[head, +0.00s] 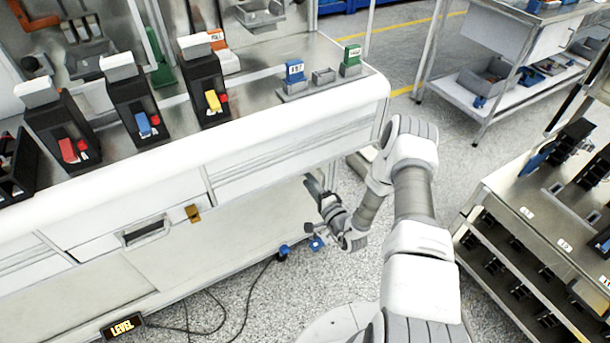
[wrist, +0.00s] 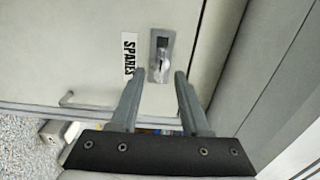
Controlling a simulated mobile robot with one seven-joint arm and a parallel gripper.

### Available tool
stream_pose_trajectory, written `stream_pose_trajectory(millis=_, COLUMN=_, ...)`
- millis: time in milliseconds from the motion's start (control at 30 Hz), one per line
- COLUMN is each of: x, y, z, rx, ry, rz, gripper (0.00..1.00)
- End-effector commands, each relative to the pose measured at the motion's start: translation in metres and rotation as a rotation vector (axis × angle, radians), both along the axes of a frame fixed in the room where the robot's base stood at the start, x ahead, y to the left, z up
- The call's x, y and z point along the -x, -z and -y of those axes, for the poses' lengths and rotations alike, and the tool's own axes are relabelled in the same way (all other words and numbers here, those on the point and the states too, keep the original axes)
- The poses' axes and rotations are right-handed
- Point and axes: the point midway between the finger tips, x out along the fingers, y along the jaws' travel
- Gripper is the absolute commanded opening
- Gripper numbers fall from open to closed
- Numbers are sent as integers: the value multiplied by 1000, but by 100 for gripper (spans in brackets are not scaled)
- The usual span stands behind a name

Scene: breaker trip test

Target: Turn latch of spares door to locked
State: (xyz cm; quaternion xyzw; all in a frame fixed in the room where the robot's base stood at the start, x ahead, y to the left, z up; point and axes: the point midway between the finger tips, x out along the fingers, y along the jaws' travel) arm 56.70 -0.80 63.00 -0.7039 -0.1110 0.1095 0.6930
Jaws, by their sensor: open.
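In the wrist view, the spares door (wrist: 75,55) is a pale panel with a black-on-white SPARES label (wrist: 129,56). Its latch (wrist: 161,52) is a small grey upright plate with a dark slot and a light knob at its lower part, right of the label. My gripper (wrist: 159,77) is open, its two grey fingers pointing at the latch, one to each side of its lower end. No contact shows clearly, and nothing is between the fingers. In the head view, my arm reaches down to the right end of the bench, where the latch cannot be made out.
The white bench (head: 180,130) carries several black breaker units with coloured levers. A metal rack (head: 520,215) stands at the right. Speckled floor is open between them.

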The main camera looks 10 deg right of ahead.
Motion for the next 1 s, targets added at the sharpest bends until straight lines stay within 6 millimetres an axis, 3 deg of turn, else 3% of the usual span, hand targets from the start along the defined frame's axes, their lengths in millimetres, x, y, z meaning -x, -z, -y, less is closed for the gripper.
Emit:
stream_pose_trajectory(millis=300, x=77, y=0, z=26, rx=-1, ry=2, rz=-6, gripper=46)
stream_pose_trajectory(millis=500, x=115, y=0, z=38, rx=-1, ry=3, rz=-4, gripper=46)
stream_pose_trajectory(millis=700, x=134, y=0, z=44, rx=0, ry=1, rz=-2, gripper=46)
stream_pose_trajectory(millis=1000, x=137, y=0, z=45, rx=0, ry=0, rz=-1, gripper=46)
